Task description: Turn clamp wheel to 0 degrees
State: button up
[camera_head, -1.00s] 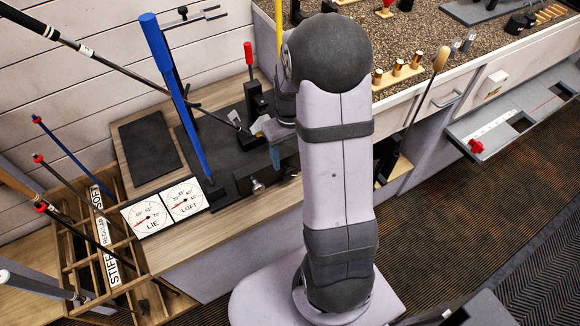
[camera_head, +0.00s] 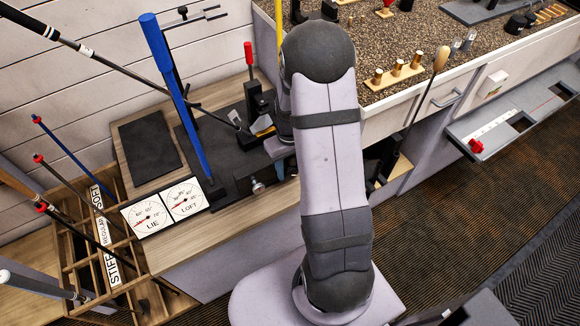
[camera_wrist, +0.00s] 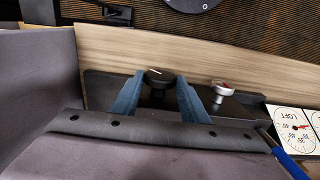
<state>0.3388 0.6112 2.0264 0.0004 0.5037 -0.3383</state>
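A black wheel (camera_wrist: 159,76) with a white mark on its face, which I take to be the clamp wheel, shows in the wrist view at the front of the dark bench fixture. My gripper (camera_wrist: 161,86) has its two blue fingers spread, one on each side of this wheel. Narrow gaps seem to show beside the wheel; contact is not clear. The white mark lies nearly crosswise, slightly tilted. In the head view my arm hides the wheel and most of my gripper.
A silver knob with red on it (camera_wrist: 222,88) sits right of the wheel; it also shows in the head view (camera_head: 258,187). The LIE dial (camera_head: 147,214) and LOFT dial (camera_head: 185,199) lie left of it. A long blue lever (camera_head: 178,100) and a slanting club shaft (camera_head: 130,80) stand nearby.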

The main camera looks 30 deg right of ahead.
jog(key=c, duration=0.4)
jog(key=shift+o, duration=0.2)
jog(key=shift+a+h+b, duration=0.15)
jog(key=shift+h+b, duration=0.2)
jog(key=shift+h, duration=0.05)
jog(key=shift+a+f+h+b, duration=0.1)
jog(key=shift+f+h+b, duration=0.1)
jog(key=shift+h+b, duration=0.4)
jog(key=b, duration=0.2)
jog(key=h+b, duration=0.1)
jog(key=b, duration=0.1)
jog(key=shift+w+a+f+h, duration=0.1)
jog(key=shift+a+f+h, duration=0.15)
jog(key=shift+f+h, duration=0.05)
jog(key=h+b, duration=0.2)
jog(key=b, duration=0.2)
jog(key=shift+a, duration=0.2)
jog(key=h+b, duration=0.1)
jog(key=b, duration=0.2)
jog(key=shift+a+r+h, duration=0.1)
jog(key=shift+r+h, duration=0.05)
jog(key=shift+h, duration=0.25)
jog(key=shift+b, duration=0.35)
jog(key=shift+r, duration=0.1)
